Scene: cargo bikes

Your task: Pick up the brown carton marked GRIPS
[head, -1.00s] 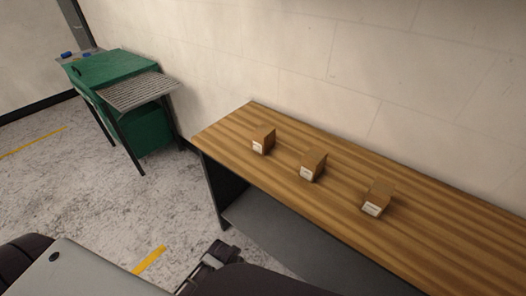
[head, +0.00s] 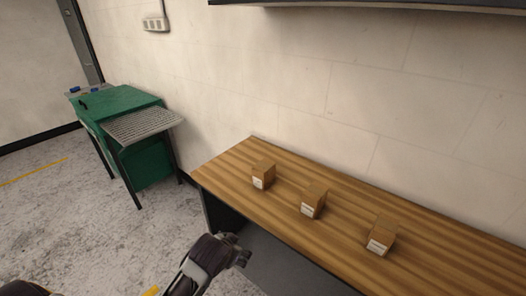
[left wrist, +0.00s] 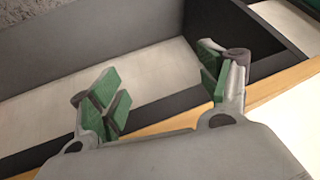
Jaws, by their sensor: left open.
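Three small brown cartons with white labels stand in a row on the wooden bench top: a left carton (head: 263,175), a middle carton (head: 313,200) and a right carton (head: 382,236). The label print is too small to read, so I cannot tell which is marked GRIPS. My left gripper (head: 240,254) is in front of the bench's front edge at its left end, apart from all the cartons. In the left wrist view the left gripper (left wrist: 160,92) is open with nothing between its green-padded fingers. My right gripper is not in view.
The wooden bench (head: 225,178) stands against a pale block wall, with a dark shelf edge (head: 400,5) above. A green cabinet (head: 120,105) with a ribbed side tray (head: 143,124) stands at the left. The bench top around the cartons is clear.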

